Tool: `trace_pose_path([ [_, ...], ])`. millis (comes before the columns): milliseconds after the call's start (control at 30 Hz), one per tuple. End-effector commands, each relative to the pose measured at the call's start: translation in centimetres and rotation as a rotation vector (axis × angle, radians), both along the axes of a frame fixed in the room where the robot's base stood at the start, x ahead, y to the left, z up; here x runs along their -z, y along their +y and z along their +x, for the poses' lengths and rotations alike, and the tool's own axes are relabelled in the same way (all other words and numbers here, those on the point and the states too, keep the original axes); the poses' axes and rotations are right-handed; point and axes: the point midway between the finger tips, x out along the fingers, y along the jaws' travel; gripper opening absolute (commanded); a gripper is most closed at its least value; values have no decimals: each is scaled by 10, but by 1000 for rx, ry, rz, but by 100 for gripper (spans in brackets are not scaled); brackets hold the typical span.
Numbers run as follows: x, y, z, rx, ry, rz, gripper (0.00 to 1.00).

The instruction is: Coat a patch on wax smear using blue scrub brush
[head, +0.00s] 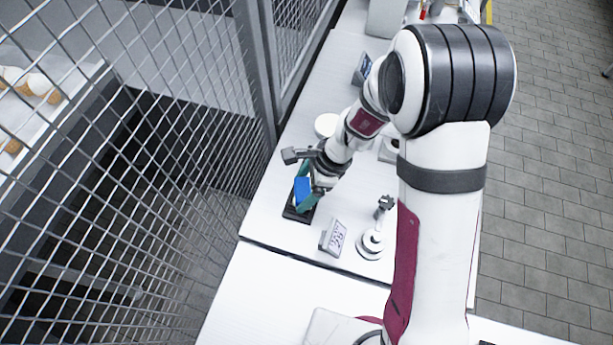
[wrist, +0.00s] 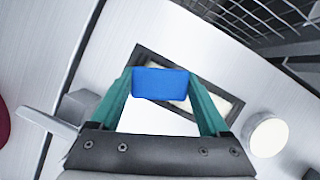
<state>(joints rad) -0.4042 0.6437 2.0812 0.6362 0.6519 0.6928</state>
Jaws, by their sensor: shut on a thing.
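My gripper (head: 304,184) has teal fingers and is shut on the blue scrub brush (head: 303,191). In the wrist view the blue brush (wrist: 160,83) sits between the two fingertips. A dark-framed panel (head: 291,213) lies on the white table below the brush. Its dark border (wrist: 150,53) shows around the brush in the wrist view, with a pale inner surface partly covered by the brush and fingers. I cannot make out the wax smear clearly on it. I cannot tell whether the brush touches the panel.
A small sign (head: 333,237) stands right of the panel. A grey-white stand (head: 371,243) is farther right. A round white object (head: 326,124) lies behind the gripper; a round pale one (wrist: 267,134) shows in the wrist view. A wire mesh fence (head: 190,120) runs along the left.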

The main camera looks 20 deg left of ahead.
Motion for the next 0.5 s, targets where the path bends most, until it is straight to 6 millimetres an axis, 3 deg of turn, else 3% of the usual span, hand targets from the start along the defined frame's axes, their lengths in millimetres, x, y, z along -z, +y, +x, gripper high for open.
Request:
trace_pose_path([
  [300, -1, 0, -28, 0, 1, 1, 27],
  [500, -28, 0, -27, -1, -2, 0, 27],
])
